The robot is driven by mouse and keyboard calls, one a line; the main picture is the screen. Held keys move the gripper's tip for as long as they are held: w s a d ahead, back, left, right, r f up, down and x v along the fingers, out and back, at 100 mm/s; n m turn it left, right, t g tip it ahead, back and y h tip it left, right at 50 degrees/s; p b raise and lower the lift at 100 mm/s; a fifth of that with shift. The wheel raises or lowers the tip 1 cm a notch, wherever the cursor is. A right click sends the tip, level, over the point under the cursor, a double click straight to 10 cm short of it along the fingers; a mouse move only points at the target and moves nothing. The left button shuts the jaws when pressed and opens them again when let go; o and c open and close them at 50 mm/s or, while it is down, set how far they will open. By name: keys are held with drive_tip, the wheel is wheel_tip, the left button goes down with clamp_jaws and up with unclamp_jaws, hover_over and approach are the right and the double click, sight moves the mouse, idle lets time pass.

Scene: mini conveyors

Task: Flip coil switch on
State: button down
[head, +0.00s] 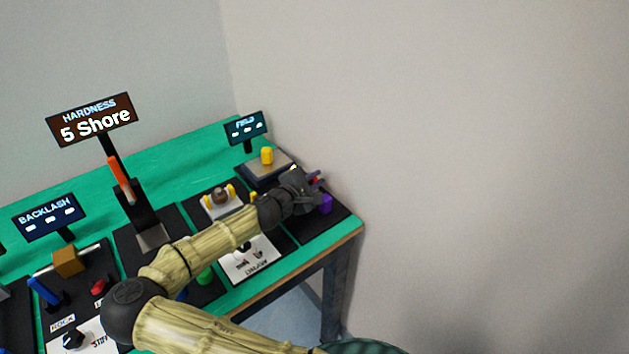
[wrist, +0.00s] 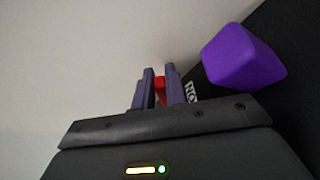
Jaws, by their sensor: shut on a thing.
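My gripper (head: 314,182) is over the far right end of the bench, at the black panel in front of the FIELD sign. In the wrist view its two dark purple fingers (wrist: 159,80) are shut on a small red piece (wrist: 160,92), which looks like the coil switch lever. Only a small part of the red piece shows between the fingers, and its base is hidden, so I cannot tell its position. A purple block (wrist: 243,58) is beside the fingers on the right, apart from them. It also shows in the head view (head: 326,204) just below my gripper.
The FIELD sign (head: 246,128) stands behind a grey plate with a yellow piece (head: 267,155). The HARDNESS sign (head: 95,118) reads 5 Shore. The BACKLASH sign (head: 49,217) stands at left. A plain wall is close beyond the right end of the green bench (head: 322,246).

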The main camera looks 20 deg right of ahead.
drive_tip(key=shift+f, duration=0.1)
drive_tip(key=c, duration=1.4)
unclamp_jaws()
drive_tip(key=shift+c, duration=0.2)
drive_tip(key=v, duration=1.7)
drive_tip(key=shift+s+a, duration=0.15)
drive_tip(key=shift+a, duration=0.05)
